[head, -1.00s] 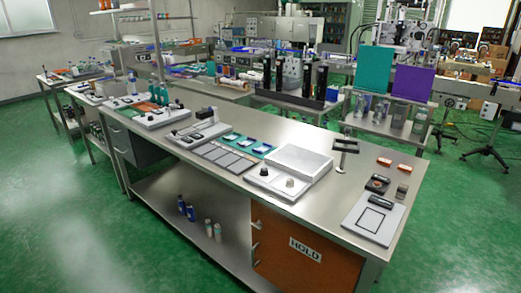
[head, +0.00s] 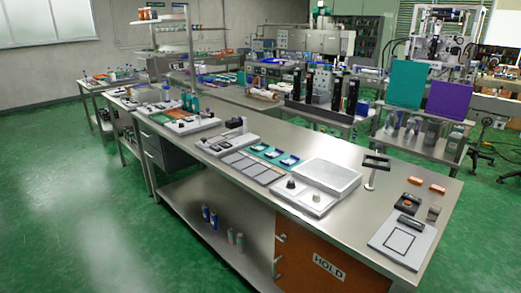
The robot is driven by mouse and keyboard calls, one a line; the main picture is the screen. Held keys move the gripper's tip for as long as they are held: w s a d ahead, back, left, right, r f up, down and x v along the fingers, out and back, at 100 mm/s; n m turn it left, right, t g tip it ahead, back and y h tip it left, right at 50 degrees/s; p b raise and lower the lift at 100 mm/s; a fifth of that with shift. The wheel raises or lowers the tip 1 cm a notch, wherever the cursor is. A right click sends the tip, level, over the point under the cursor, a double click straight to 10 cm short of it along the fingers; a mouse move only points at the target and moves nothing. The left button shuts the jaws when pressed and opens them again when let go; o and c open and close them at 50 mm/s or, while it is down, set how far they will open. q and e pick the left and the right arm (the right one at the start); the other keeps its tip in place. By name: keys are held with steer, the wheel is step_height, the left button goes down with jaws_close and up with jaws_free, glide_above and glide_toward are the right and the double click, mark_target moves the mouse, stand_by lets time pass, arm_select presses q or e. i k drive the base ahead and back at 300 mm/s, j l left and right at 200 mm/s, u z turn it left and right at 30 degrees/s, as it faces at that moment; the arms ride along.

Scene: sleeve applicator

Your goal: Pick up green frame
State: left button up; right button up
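A flat green frame-like piece (head: 279,154) lies on the long steel bench (head: 222,190), with blue and white squares in or on it. It sits behind a row of grey square pads (head: 251,166). It is small in the head view, so I cannot tell its exact shape. An upright teal panel (head: 406,84) stands on a cart at the right, beside a purple panel (head: 450,97). Neither of my grippers is in view.
A white scale-like unit (head: 326,176), a black-topped stand (head: 375,163) and orange blocks (head: 415,181) share the bench. A light board (head: 404,242) lies at its right end. An orange HOLD door (head: 315,258) is below. Green floor (head: 70,215) is open at left.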

mark_target(263, 145)
steer(key=i+j, duration=0.25)
steer(key=i+j+z, duration=0.1)
steer(key=i+j, duration=0.15)
steer(key=j, duration=0.15)
steer(key=i+j+z, duration=0.1)
steer(key=i+j, duration=0.15)
steer(key=j, duration=0.15)
steer(key=i+j, duration=0.2)
steer(key=j, duration=0.15)
steer(key=i+j+z, duration=0.1)
steer(key=i+j, duration=0.15)
steer(key=j, duration=0.1)
